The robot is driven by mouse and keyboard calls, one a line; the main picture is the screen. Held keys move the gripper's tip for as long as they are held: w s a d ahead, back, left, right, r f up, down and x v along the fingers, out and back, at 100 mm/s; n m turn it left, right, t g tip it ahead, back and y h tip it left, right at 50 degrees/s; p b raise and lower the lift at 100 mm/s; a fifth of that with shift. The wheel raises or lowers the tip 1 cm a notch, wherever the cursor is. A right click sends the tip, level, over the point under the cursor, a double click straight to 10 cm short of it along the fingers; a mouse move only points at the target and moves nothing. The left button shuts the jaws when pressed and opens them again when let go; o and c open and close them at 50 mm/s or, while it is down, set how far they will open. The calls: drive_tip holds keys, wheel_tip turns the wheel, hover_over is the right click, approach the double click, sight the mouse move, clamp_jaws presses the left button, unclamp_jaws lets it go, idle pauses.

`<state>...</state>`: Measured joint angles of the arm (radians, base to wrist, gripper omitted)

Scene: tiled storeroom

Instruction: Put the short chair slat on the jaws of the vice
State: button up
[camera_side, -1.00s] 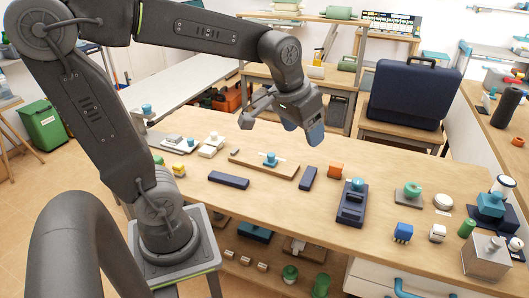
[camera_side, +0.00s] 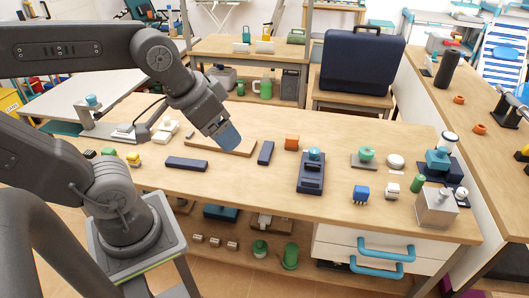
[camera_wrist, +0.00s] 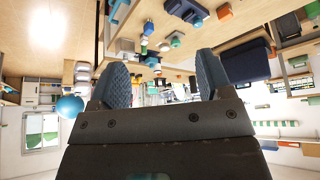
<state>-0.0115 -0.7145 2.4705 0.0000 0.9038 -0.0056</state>
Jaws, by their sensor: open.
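A big blue case (camera_side: 362,62) stands behind. The bench front between the bars is mostly clear.

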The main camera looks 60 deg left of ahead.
drive_tip(key=w+a+r+n+g, duration=0.2)
drive_tip(key=w+a, duration=0.3)
drive_tip(key=w, duration=0.6)
drive_tip(key=n+g, duration=0.4)
drive_tip(key=n, duration=0.3)
hover_over(269, 142)
wheel_tip(269, 142, down, 30)
drive_tip(key=shift+f, duration=0.1)
drive_tip(key=shift+w+a+f, duration=0.1)
drive_tip(key=shift+f, duration=1.4)
drive_tip(key=shift+w+a+f, duration=0.1)
drive_tip(key=shift+f, duration=1.35)
